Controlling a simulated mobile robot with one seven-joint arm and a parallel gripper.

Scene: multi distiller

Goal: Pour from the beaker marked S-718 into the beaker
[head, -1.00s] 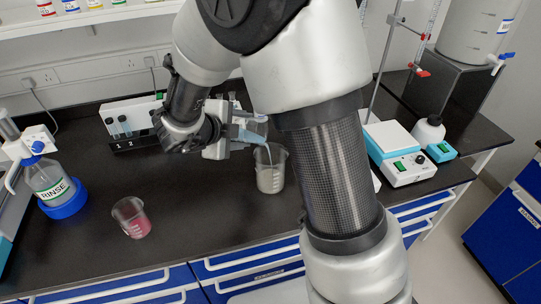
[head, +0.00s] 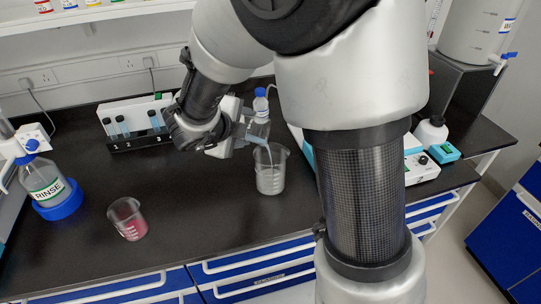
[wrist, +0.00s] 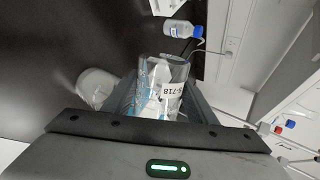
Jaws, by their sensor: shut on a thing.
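My gripper (head: 238,138) is shut on the clear beaker marked S-718 (head: 258,131). It holds the beaker tilted, lip down to the right, over the receiving beaker (head: 270,181). Blue liquid lies along the lower side of the tilted beaker, and a thin pale line runs from its lip into the receiving beaker. The receiving beaker stands upright on the black bench with greyish content.
A beaker with pink liquid (head: 128,220) stands front left. A RINSE bottle (head: 46,184) stands at far left. A blue-capped bottle (head: 261,104) stands just behind the held beaker. The middle bench is clear.

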